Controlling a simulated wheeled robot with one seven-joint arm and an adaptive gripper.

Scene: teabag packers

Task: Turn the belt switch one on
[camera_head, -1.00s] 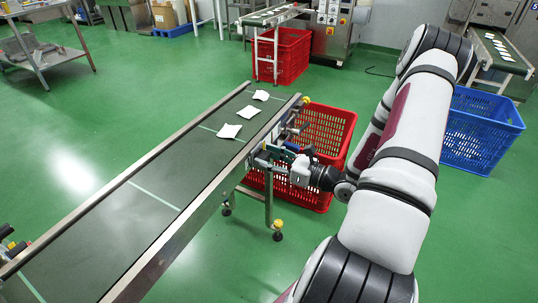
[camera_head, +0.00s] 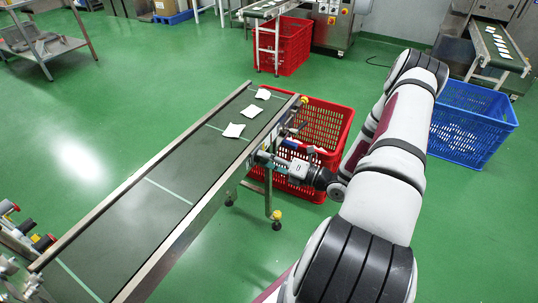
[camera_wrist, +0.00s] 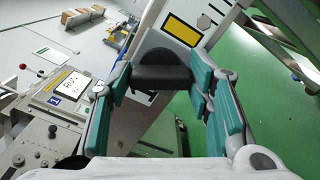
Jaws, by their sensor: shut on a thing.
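The belt switch is a black knob (camera_wrist: 162,72) on a light panel with a yellow label (camera_wrist: 183,30) in the wrist view. My gripper (camera_wrist: 162,82) has its teal-padded fingers on both sides of the knob, shut on it. In the head view my gripper (camera_head: 262,157) is at the right side of the conveyor, near its far end. The knob is too small and covered to make out there. The conveyor's dark belt (camera_head: 150,215) carries three white teabags (camera_head: 233,130) near the far end.
A red crate (camera_head: 335,125) stands just behind my gripper, under the conveyor end. A blue crate (camera_head: 475,125) is at the right. A second red crate (camera_head: 292,48) and machines stand at the back.

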